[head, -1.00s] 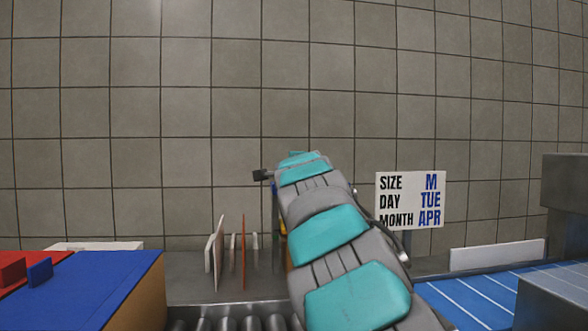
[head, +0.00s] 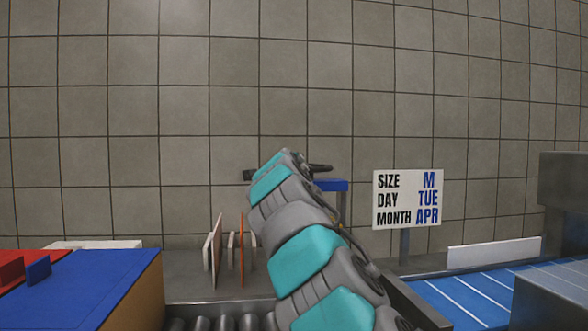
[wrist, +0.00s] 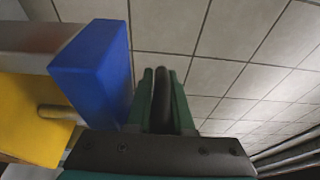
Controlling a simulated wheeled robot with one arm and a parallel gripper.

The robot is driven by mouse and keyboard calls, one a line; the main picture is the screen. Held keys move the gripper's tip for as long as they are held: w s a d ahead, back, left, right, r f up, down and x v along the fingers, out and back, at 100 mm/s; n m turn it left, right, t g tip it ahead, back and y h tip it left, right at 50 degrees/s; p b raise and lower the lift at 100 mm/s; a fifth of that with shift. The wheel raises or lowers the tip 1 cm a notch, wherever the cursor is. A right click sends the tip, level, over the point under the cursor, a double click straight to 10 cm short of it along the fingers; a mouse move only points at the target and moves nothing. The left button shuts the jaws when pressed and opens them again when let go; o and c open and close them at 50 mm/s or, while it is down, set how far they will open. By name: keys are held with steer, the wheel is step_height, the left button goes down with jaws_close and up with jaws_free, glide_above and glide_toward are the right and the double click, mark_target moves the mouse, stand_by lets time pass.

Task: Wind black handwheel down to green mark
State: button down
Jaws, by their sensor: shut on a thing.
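The black handwheel (head: 321,168) shows partly in the head view, as a dark rim just above a blue block (head: 331,185); my arm hides the rest. In the wrist view my gripper (wrist: 163,85) has its two green fingers shut around a dark bar, part of the handwheel (wrist: 162,100). The blue block also shows in the wrist view (wrist: 95,70), close to the left of the fingers. In the head view my arm hides the gripper's grip. I cannot see the green mark in either view.
A yellow block (wrist: 35,120) with a pale peg is at the left of the wrist view. Upright boards (head: 241,250) stand left of my arm. A sign (head: 407,198) reading SIZE M, DAY TUE, MONTH APR stands to the right. A blue-topped box (head: 95,290) is at the left front.

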steer(key=shift+s+r, duration=0.1)
steer(key=shift+r, duration=0.1)
steer(key=c, duration=1.1)
jaws_free()
steer(key=shift+c, duration=0.2)
steer(key=shift+o, duration=0.3)
steer(key=shift+d+f, duration=0.1)
steer(key=shift+s+f, duration=0.1)
steer(key=shift+s+a+b, duration=0.2)
steer(key=shift+s+b, duration=0.35)
steer(key=shift+s, duration=0.3)
steer(key=s+b, duration=0.1)
steer(key=s, duration=0.5)
steer(key=shift+a+b, duration=0.15)
steer(key=shift+b, duration=0.15)
